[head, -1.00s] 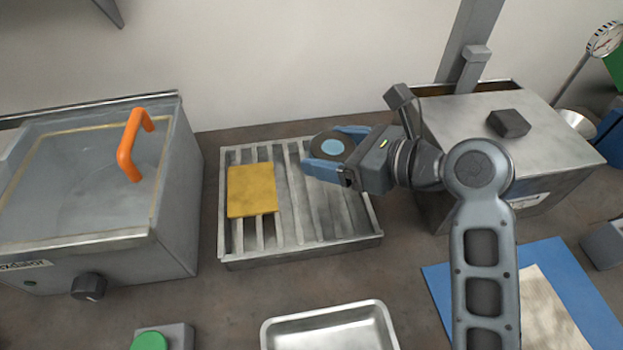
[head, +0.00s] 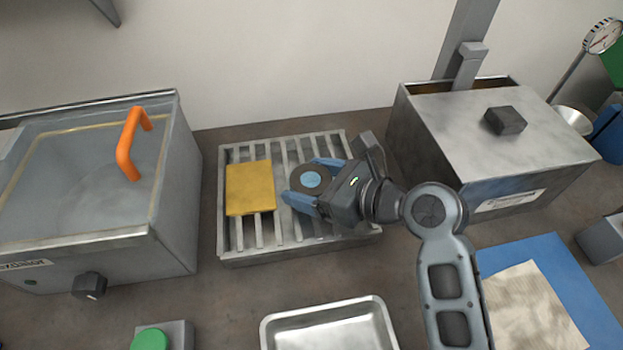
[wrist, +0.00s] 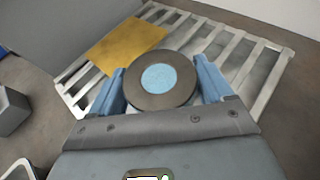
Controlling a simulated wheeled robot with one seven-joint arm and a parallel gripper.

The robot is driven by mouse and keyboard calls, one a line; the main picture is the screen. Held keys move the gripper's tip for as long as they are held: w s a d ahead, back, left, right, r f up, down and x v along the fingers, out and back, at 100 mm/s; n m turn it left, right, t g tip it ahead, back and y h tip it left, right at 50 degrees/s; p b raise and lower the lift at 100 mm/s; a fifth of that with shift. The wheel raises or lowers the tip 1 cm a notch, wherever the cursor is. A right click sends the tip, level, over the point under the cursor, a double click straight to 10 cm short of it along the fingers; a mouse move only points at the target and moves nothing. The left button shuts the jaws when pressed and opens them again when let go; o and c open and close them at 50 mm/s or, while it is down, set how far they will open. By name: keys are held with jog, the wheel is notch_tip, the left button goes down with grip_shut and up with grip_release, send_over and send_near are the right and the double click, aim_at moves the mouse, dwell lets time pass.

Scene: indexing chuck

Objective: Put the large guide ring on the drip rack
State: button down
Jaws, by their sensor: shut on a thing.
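The large guide ring is a dark grey disc (head: 299,172) with a light blue centre. My gripper (head: 308,183) is shut on it, with one blue finger on each side. In the wrist view the ring (wrist: 137,88) lies flat between the two fingers (wrist: 160,88). The drip rack (head: 240,250) is a metal tray with parallel slats. The ring is over the middle of the rack, to the right of a yellow block. I cannot tell whether it touches the slats.
The yellow block (head: 250,188) lies on the rack's left part. A tank with an orange handle (head: 127,145) stands to the left, a metal box (head: 500,140) to the right. A shallow metal tray (head: 330,325) is in front. Some slats on the rack are bare.

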grip_release()
jog(key=shift+f, duration=0.1)
jog(key=v, duration=1.2)
